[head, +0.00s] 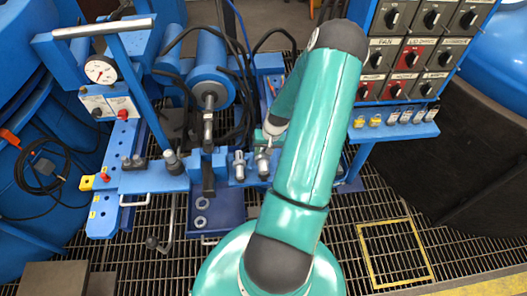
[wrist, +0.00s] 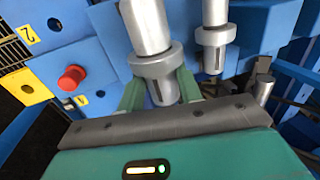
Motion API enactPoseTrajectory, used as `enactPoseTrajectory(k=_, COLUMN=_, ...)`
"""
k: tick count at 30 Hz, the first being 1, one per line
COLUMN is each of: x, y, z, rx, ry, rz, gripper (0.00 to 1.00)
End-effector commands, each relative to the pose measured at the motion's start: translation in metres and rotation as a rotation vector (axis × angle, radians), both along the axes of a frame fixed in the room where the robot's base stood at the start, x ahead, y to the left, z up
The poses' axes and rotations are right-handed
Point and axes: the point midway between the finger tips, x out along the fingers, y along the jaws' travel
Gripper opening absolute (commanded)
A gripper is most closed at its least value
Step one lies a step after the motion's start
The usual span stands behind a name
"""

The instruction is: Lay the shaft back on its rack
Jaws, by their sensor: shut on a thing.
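A grey metal shaft with a wide collar and a slot (wrist: 152,32) stands between the green fingers of my gripper (wrist: 160,92) in the wrist view. In the head view my gripper (head: 264,140) is low behind my arm, over the blue bench, and partly hidden. Grey upright pieces (head: 239,166) stand on the bench beside it. I cannot tell whether the held shaft touches a rack seat.
A red button (wrist: 72,77) and yellow number labels (wrist: 22,35) lie left in the wrist view. A gauge post (head: 101,70) stands left on the bench. A switch panel (head: 412,50) is at right. A black tub (head: 440,150) stands beyond open grating.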

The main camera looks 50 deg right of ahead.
Motion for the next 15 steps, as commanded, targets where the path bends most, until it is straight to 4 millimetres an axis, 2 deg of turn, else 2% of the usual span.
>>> enactPoseTrajectory(k=15, x=0.0003, y=-0.0006, z=-0.0085, rx=-0.001, ry=0.000, rz=-0.001, gripper=0.00)
